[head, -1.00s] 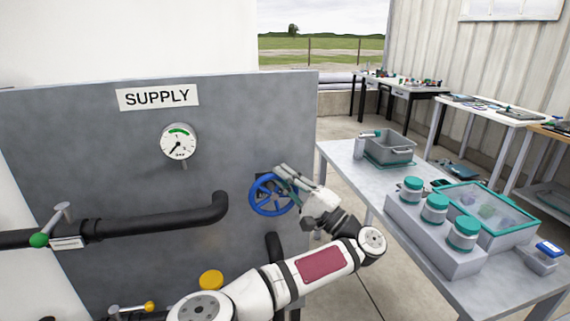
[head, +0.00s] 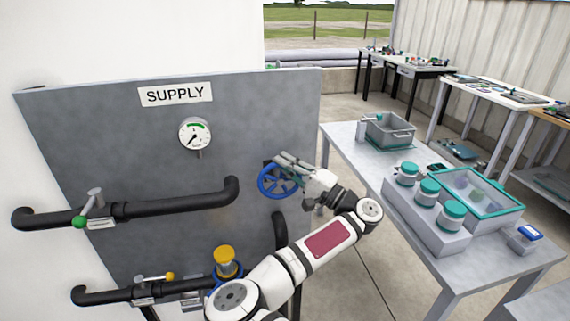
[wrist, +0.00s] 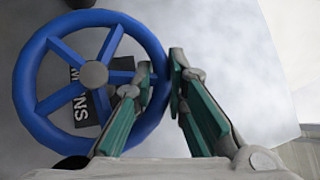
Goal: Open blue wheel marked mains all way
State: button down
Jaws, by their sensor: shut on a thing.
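The blue wheel (head: 271,184) is mounted on the grey panel, at the panel's right side in the head view. In the wrist view the blue wheel (wrist: 33,67) fills the left half, with spokes, a grey hub and a dark label behind it, partly hidden, with letters that read in part "NS". My gripper (head: 291,172) reaches it from the right. In the wrist view my gripper (wrist: 161,80) has one finger inside the rim and one outside, shut on the right side of the rim.
The grey panel (head: 120,150) carries a "SUPPLY" sign (head: 175,95), a gauge (head: 195,134) and black pipes (head: 160,208). A green-ended lever (head: 84,216) and a yellow-topped fitting (head: 225,255) are at left and below. A table (head: 345,135) with jars and bins stands right.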

jog(key=shift+w+d, duration=0.15)
jog(key=shift+d, duration=0.05)
jog(key=c, duration=1.6)
grip_release()
jog(key=v, duration=0.7)
jog(key=shift+d, duration=0.2)
jog(key=shift+f, duration=0.1)
